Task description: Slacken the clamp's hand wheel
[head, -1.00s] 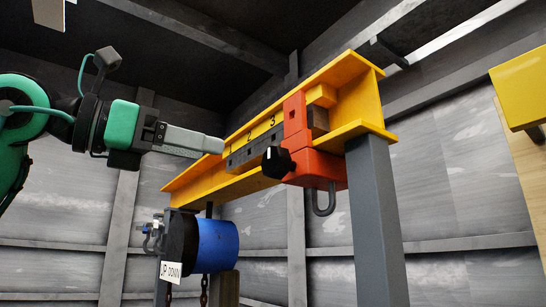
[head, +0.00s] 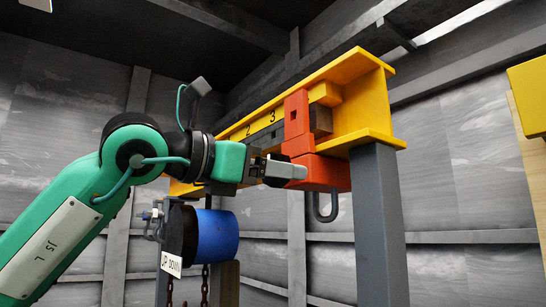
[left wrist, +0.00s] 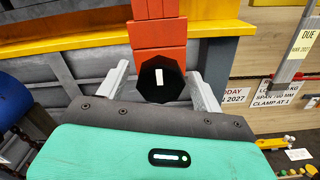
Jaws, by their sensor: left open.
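The orange-red clamp (head: 297,112) sits on the end of a yellow beam (head: 372,95), with a grey hook (head: 325,207) under it. It also shows in the left wrist view (left wrist: 157,40). Its black hand wheel (left wrist: 160,80), with a white mark, shows in the left wrist view; in the head view my gripper hides it. My left gripper (head: 298,171) is at the clamp's lower front. Its jaws are open, with one grey finger on each side of the wheel and a visible gap at each side. My right gripper is in neither view.
A blue hoist drum (head: 217,236) with an "UP DOWN" tag (head: 171,263) and chains hangs below the beam, close under my left arm. A grey post (head: 378,225) holds the beam at the right. A yellow block (head: 530,95) is at the far right.

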